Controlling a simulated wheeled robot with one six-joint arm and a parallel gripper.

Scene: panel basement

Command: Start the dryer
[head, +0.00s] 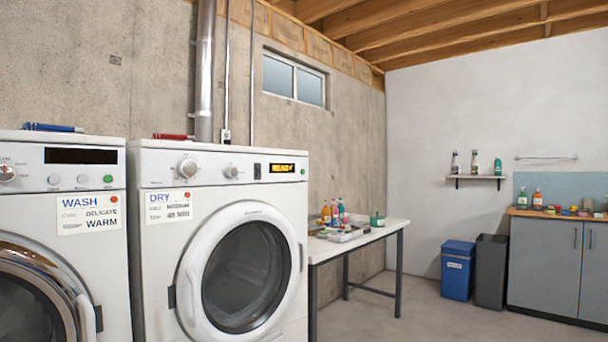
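The dryer (143,250) is the white machine left of centre in the head view, with a "DRY" label (169,206) on its front. Its round door (243,268) looks closed, with dark glass. The top panel carries a large knob (188,168), a smaller knob (231,172), a small dark switch (257,171) and a lit display (288,168) that appears to read "READY". My gripper is not in view.
A washer (108,262) labelled "WASH" stands close on the left. A table (375,232) with bottles stands to the right. Blue (457,270) and grey (491,272) bins and a cabinet (543,263) are farther right. Floor (425,318) right of the table is clear.

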